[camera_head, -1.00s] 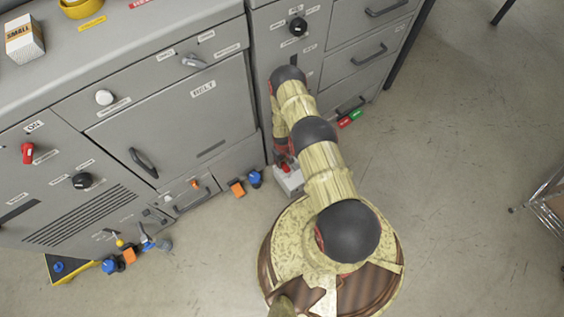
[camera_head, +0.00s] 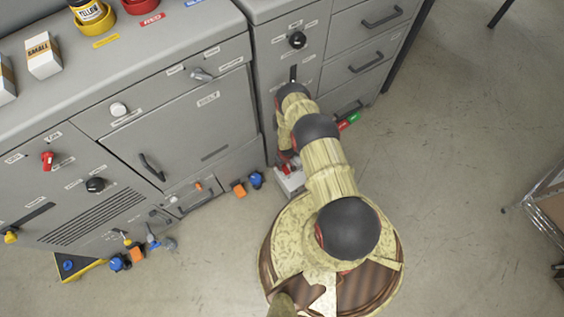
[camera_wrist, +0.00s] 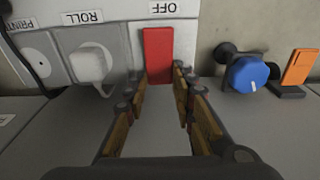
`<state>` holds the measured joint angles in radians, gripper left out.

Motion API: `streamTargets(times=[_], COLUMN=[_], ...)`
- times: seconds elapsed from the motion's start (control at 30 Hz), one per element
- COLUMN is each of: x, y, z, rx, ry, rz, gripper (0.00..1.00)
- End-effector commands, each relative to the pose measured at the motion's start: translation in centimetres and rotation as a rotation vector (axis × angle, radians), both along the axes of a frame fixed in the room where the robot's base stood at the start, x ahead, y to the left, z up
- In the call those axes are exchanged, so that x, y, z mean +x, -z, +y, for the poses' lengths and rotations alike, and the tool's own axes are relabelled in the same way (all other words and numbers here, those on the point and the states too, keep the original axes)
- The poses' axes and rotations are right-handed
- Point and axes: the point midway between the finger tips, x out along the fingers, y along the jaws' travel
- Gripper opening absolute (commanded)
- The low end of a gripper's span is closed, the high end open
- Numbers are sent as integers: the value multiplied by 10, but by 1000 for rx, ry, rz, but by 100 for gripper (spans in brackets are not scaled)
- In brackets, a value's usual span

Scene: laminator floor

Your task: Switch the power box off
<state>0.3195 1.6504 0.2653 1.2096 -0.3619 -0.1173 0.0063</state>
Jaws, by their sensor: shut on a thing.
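The power box is a light grey box (camera_head: 290,182) on the floor, close to my base and partly hidden by my arm in the head view. In the wrist view its grey face (camera_wrist: 128,45) bears a red switch (camera_wrist: 158,52) beside an OFF label (camera_wrist: 174,9). My gripper (camera_wrist: 158,80) is shut on the red switch, with one finger on each side of it. In the head view my arm reaches down to the box, and the red switch shows only in part.
A blue knob (camera_wrist: 247,73) and an orange piece (camera_wrist: 300,66) stand close by on the right. Grey cabinets (camera_head: 205,125) rise behind the box. Open floor (camera_head: 465,150) lies to the right.

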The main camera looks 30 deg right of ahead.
Motion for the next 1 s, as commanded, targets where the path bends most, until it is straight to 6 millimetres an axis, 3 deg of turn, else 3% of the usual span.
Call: streamTargets(times=[0.03, 0.4, 0.83, 0.87, 1.0], x=[2, -5, -6, -6, -6], y=[-8, -8, -9, -9, -9], z=[-3, -2, -2, -2, -1], rx=[3, 12, 12, 12, 12], ry=[6, 7, 5, 5, 4], rz=[-25, -240, -270, -270, -269], gripper=[0, 0, 0, 27, 35])
